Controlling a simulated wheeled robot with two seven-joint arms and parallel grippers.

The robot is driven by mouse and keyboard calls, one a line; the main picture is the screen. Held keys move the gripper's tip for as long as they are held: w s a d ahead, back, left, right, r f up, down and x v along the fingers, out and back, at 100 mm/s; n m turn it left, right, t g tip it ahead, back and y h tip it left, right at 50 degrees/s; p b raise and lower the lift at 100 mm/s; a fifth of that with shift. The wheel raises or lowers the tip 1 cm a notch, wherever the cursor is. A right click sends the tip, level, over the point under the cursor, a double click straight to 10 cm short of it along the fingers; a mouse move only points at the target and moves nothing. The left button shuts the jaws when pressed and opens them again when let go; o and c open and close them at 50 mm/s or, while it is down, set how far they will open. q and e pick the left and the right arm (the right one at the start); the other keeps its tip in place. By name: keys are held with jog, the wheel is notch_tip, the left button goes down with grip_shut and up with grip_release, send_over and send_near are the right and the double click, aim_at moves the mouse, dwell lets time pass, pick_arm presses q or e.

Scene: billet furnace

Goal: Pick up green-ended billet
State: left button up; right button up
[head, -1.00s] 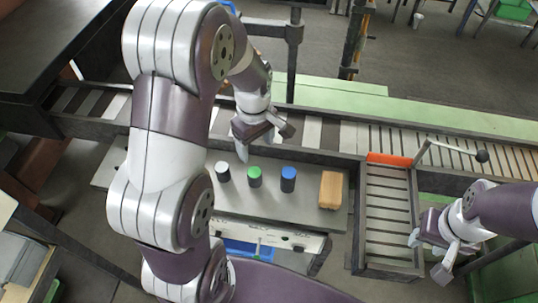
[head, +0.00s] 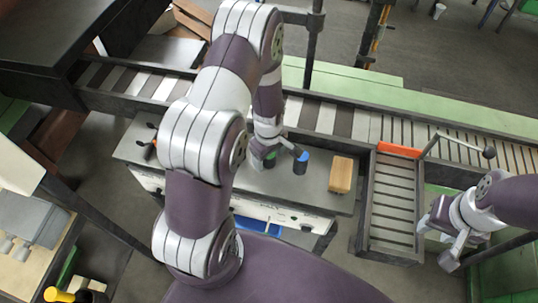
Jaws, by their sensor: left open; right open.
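The green-ended billet (head: 270,162) stands on the grey bench top (head: 318,197), mostly hidden by my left gripper. My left gripper (head: 272,155) is open and low at the billet, with a finger close beside it. I cannot tell whether they touch. The dark blue-ended billet (head: 301,163) stands upright just to the right, near the other finger. The white-ended billet is not visible behind my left arm. My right gripper (head: 440,233) is open and empty at the right, beside the short roller section.
A wooden block (head: 341,174) stands right of the billets. A roller conveyor (head: 340,121) runs behind the bench, with a short roller branch (head: 393,205) to the right and an orange bar (head: 398,149) at its head. Dark handles (head: 150,145) show at the bench's left end.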

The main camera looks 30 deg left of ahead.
pick_arm(q)
grip_shut()
